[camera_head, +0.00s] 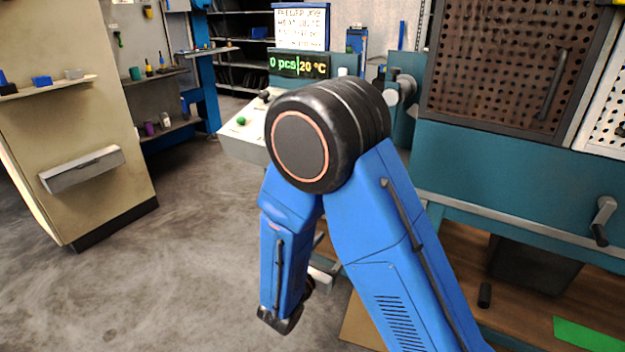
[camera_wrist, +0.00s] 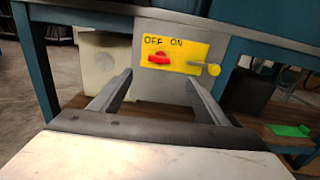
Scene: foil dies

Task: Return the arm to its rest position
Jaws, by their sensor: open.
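My gripper (camera_wrist: 158,92) shows in the wrist view with its two fingers apart and nothing between them. It faces a grey box with a yellow plate (camera_wrist: 190,48) marked OFF and ON, with a red switch (camera_wrist: 158,58) on it. I cannot tell the gap between the fingertips and the plate. In the head view my blue arm (camera_head: 375,225) is bent at a black joint, with the forearm hanging down. My gripper is hidden there.
A teal machine (camera_head: 520,185) with a perforated door stands at the right. A beige cabinet (camera_head: 60,125) stands at the left. The grey floor (camera_head: 150,270) between them is clear. A green sheet (camera_wrist: 290,130) lies on the lower shelf.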

